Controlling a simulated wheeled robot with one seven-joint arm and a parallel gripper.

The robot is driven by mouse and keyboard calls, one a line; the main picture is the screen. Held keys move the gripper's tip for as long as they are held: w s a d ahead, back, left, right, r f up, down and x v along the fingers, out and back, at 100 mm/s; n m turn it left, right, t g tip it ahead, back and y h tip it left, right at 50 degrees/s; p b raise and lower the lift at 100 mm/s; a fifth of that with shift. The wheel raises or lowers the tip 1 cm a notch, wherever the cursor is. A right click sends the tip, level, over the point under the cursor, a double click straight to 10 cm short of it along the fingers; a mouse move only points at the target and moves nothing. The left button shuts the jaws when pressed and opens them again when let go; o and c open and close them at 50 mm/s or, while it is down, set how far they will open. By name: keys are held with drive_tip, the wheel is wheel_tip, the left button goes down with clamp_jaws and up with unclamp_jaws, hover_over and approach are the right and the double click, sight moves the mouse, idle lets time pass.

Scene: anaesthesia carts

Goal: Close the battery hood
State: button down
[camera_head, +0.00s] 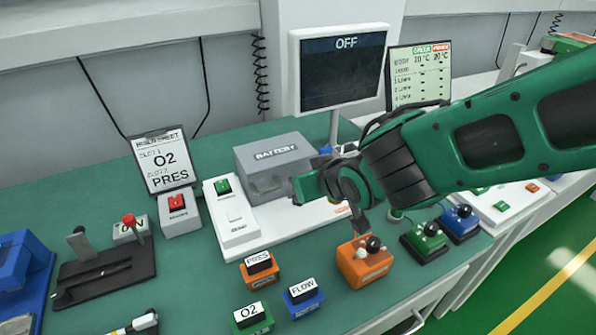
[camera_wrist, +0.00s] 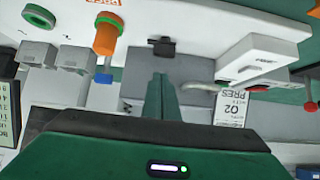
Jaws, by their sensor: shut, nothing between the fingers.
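The grey battery box stands on a white base plate (camera_head: 325,213) on the green bench. Its grey hood (camera_head: 271,143), labelled BATTERY, lies low over the box. I cannot tell whether it is fully down. My gripper (camera_head: 300,188) is shut and empty, just right of the box's front in the head view. In the wrist view the closed fingers (camera_wrist: 163,90) lie in front of a grey surface of the battery box (camera_wrist: 195,72). Whether they touch it is unclear. My gripper and wrist hide the base plate's right part.
A white switch unit (camera_head: 231,212) stands left of the box, and a monitor reading OFF (camera_head: 342,75) behind it. An orange block with a black knob (camera_head: 362,262) and labelled PRES, O2 and FLOW blocks (camera_head: 303,298) stand in front. A sign (camera_head: 162,160) is back left.

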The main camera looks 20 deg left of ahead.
drive_tip(key=v, duration=0.8)
drive_tip(key=w+d+f+m+g+h, duration=0.1)
drive_tip(key=w+d+m+h, duration=0.25)
drive_tip(key=d, duration=1.15)
drive_tip(key=w+d+f+m+h, duration=0.1)
drive_tip(key=w+d+m+h, duration=0.2)
drive_tip(key=d, duration=1.3)
drive_tip(key=s+d+f+m+g+h, duration=0.1)
drive_tip(key=s+d+m, duration=0.1)
drive_tip(key=s+d, duration=0.35)
drive_tip(key=s+d+m+g+h, duration=0.1)
drive_tip(key=s+d+m+g, duration=0.1)
drive_tip(key=d, duration=0.7)
drive_tip(key=s+d+m+g, duration=0.1)
drive_tip(key=s+d+m, duration=0.1)
drive_tip(key=s, duration=0.5)
drive_tip(key=s+d+m+g+y, duration=0.1)
drive_tip(key=s+d+m+g, duration=0.1)
drive_tip(key=s+d, duration=0.3)
drive_tip(key=s+m, duration=0.1)
drive_tip(key=s, duration=0.2)
drive_tip(key=shift+f, duration=0.3)
drive_tip(key=shift+y, duration=0.25)
